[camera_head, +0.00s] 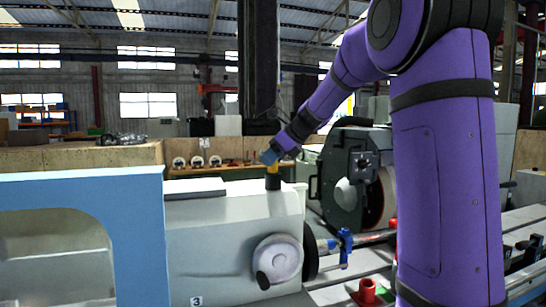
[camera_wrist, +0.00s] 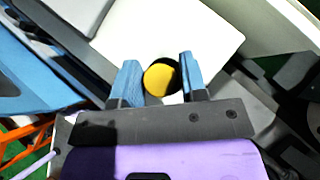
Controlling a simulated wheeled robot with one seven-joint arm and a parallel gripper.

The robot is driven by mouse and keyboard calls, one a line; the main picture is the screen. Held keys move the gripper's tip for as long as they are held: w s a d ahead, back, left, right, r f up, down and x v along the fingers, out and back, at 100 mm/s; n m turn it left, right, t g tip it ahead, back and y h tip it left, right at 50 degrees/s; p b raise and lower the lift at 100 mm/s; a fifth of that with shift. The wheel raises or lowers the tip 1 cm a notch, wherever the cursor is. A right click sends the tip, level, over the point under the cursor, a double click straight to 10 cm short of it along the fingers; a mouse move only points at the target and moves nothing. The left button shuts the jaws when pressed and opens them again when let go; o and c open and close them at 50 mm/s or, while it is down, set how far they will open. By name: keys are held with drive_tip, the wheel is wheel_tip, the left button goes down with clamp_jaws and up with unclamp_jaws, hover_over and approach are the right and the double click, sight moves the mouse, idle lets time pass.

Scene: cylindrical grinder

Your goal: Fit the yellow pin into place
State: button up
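The yellow pin (camera_head: 273,169) stands about upright at the top of a short dark cylinder (camera_head: 273,183) on the white machine housing. In the wrist view the round yellow end of the pin (camera_wrist: 160,78) lies between the two blue fingers, with black along its upper right edge. My gripper (camera_head: 268,157) reaches down from the right to the top of the pin. The pin's lower end is hidden.
A handwheel (camera_head: 277,258) is on the front of the white housing (camera_head: 215,240). A blue frame (camera_head: 138,215) stands at the left. A grinding wheel unit (camera_head: 355,175) stands behind to the right. A red part (camera_head: 367,292) and a blue part (camera_head: 345,243) are near the bed.

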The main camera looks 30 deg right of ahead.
drive_tip(key=o, duration=0.3)
drive_tip(key=v, duration=1.1)
drive_tip(key=shift+s+a+f, duration=0.1)
drive_tip(key=shift+a, duration=0.05)
drive_tip(key=s+a+f+n+g+h, duration=0.15)
drive_tip(key=s+a+f+n, duration=0.35)
drive_tip(key=s+a+n, duration=0.85)
drive_tip(key=s+a+f+n+h, duration=0.1)
drive_tip(key=s+a+f+n, duration=0.1)
drive_tip(key=s+f+n, duration=0.3)
drive_tip(key=s+a+f+n+g+h, duration=0.1)
drive_tip(key=s+a+f+n+h, duration=0.1)
drive_tip(key=s+f+n, duration=0.3)
drive_tip(key=s+a+n, duration=0.1)
drive_tip(key=s+n, duration=0.3)
drive_tip(key=n, duration=0.2)
drive_tip(key=shift+a+f+n, duration=0.2)
drive_tip(key=shift+f+n, duration=0.05)
drive_tip(key=shift+n, duration=0.1)
